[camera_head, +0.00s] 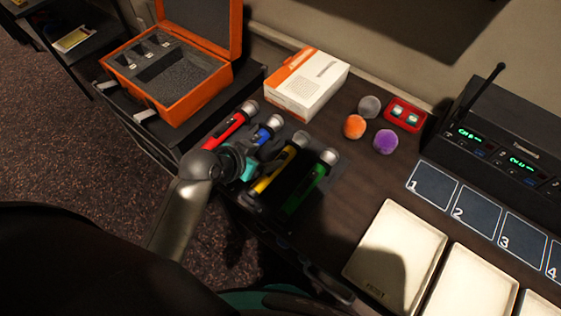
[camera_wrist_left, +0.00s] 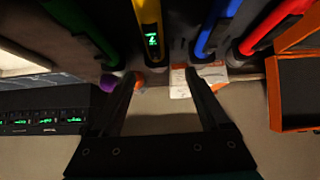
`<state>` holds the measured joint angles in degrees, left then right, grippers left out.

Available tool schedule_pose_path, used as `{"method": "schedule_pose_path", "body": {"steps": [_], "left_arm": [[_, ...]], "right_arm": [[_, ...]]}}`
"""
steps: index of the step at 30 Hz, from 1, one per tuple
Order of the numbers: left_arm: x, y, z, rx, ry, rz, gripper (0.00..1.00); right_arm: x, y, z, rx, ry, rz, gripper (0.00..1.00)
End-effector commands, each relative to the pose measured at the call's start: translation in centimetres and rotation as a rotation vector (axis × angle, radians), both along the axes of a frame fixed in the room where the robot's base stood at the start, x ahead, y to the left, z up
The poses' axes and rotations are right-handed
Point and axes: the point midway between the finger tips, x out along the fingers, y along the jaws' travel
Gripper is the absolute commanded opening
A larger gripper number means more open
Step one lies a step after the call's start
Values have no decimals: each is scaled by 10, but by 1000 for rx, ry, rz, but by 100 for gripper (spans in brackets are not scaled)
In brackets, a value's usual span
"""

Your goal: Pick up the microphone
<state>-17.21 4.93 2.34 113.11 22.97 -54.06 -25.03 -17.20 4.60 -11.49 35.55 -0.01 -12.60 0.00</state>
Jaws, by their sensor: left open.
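Four-coloured handheld microphones lie side by side on the left part of the desk: a red one (camera_head: 226,129), a blue one (camera_head: 264,134), a yellow one (camera_head: 277,172) and a green one (camera_head: 308,184). My left gripper (camera_head: 283,163) hangs over this row and partly hides the blue and yellow ones. In the left wrist view the open, empty fingers (camera_wrist_left: 163,76) point toward the yellow microphone (camera_wrist_left: 150,25) and the blue microphone (camera_wrist_left: 215,25); neither is held. The green (camera_wrist_left: 82,30) and red (camera_wrist_left: 275,25) ones lie further out on either side. My right gripper is not in view.
An orange case (camera_head: 183,101) with grey foam stands open at the left. Behind the microphones are a white-orange box (camera_head: 308,84), foam balls (camera_head: 355,126) and a small red case (camera_head: 404,115). A receiver (camera_head: 510,140), numbered pads (camera_head: 432,186) and pale trays (camera_head: 397,255) fill the right.

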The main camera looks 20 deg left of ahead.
Motion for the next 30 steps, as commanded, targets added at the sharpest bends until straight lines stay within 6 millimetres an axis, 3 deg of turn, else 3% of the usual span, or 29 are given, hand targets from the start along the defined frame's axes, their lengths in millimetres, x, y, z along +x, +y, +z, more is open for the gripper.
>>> {"method": "schedule_pose_path", "body": {"steps": [7, 17, 30], "left_arm": [[28, -11, -31, 0, 0, 0, 79], [41, -17, -45, -1, 0, -1, 79], [69, -34, -79, 0, 1, 1, 79]], "right_arm": [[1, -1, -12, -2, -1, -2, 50], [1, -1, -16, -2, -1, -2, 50], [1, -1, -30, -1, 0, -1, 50]]}}
